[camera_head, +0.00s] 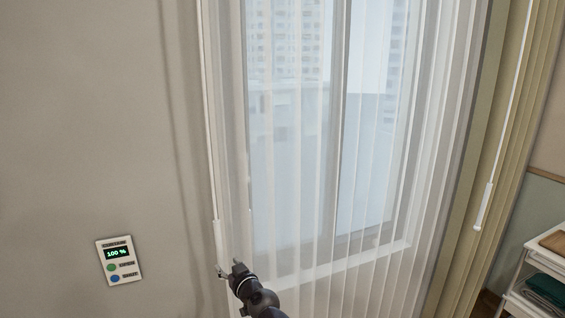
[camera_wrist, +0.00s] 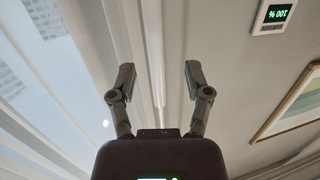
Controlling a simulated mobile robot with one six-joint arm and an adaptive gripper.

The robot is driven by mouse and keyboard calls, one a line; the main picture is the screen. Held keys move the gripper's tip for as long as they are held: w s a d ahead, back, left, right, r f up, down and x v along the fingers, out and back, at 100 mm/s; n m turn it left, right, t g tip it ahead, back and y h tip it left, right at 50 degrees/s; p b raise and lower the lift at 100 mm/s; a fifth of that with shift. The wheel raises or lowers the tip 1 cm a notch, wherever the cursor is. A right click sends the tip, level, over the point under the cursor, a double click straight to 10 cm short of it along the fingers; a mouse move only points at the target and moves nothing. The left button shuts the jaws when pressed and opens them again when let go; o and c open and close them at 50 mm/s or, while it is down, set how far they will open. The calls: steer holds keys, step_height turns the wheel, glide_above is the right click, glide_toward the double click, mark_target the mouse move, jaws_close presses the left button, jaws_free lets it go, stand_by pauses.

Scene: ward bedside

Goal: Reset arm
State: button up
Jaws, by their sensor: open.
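My gripper (camera_head: 230,270) is in the lower middle of the head view, in front of the left edge of the sheer curtain.
A wall panel (camera_head: 118,260) reading 100 % with green and blue buttons is on the left wall. A window (camera_head: 300,160) lies behind the sheer curtain (camera_head: 430,150). A second wand (camera_head: 484,205) hangs at right. A white shelf cart (camera_head: 515,275) stands lower right. A framed picture (camera_wrist: 292,108) shows in the wrist view.

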steer(key=s+d+f+m+g+h, duration=0.1)
steer(key=s+d+f+g+h, duration=0.1)
steer(key=d+f+g, duration=0.35)
steer(key=s+d+f+m+g+h, duration=0.1)
steer(key=s+d+f+g+h, duration=0.15)
steer(key=d+f, duration=0.65)
steer(key=s+d+f+m+g+h, duration=0.1)
steer(key=s+d+m+g+h, duration=0.1)
steer(key=d, duration=0.7)
steer(key=s+d+f+m+g+h, duration=0.1)
steer(key=s+d+m+g+h, duration=0.2)
steer(key=s+d, duration=0.2)
steer(key=d, duration=0.3)
steer(key=shift+s+d+g, duration=0.25)
steer(key=shift+d+g, duration=0.05)
steer(key=shift+d, duration=0.1)
